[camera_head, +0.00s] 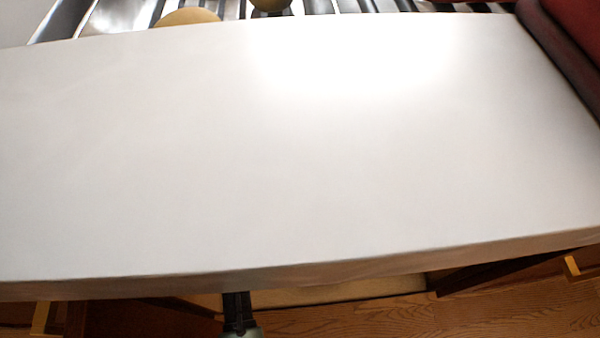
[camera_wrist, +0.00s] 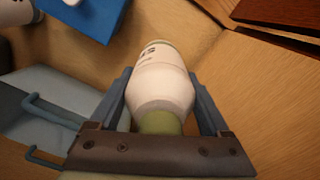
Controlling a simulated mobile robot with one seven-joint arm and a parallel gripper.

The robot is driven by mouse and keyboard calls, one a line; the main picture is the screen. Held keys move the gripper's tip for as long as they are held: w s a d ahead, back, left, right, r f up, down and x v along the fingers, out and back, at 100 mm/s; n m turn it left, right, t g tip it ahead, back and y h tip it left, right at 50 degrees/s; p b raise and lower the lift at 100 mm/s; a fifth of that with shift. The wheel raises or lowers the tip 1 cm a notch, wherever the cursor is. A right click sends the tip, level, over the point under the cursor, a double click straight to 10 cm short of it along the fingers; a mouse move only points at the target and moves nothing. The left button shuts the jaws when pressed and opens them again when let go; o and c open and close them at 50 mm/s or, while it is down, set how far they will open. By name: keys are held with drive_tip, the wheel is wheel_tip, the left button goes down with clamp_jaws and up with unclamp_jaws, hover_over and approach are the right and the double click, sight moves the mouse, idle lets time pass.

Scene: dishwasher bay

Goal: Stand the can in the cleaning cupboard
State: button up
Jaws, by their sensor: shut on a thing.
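The can (camera_wrist: 158,85) is white with dark print and a green end that lies toward my gripper's palm. My gripper (camera_wrist: 160,78) is shut on it, with one finger on each side, in the wrist view. The can's far end points away toward a light wooden surface (camera_wrist: 190,30). I cannot tell whether that end touches the wood. In the head view the counter hides the can, and only a dark part of my arm shows below the counter's front edge. The wooden surface looks like the inside of the cupboard.
A blue object (camera_wrist: 85,18) and a white rounded item (camera_wrist: 15,12) are at the upper left. A grey-blue object with hooked bars (camera_wrist: 45,110) is at the lower left. A dark red-brown wooden edge (camera_wrist: 285,15) is at the upper right. The white counter (camera_head: 300,170) is bare.

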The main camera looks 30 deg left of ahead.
drive_tip(key=shift+f+b, duration=0.4)
wheel_tip(320, 180, down, 9)
drive_tip(key=b, duration=0.6)
drive_tip(key=shift+f, duration=0.2)
drive_tip(key=o, duration=1.5)
drive_tip(key=shift+o, duration=0.2)
drive_tip(key=shift+r, duration=0.1)
wheel_tip(320, 180, up, 12)
drive_tip(key=p, duration=0.7)
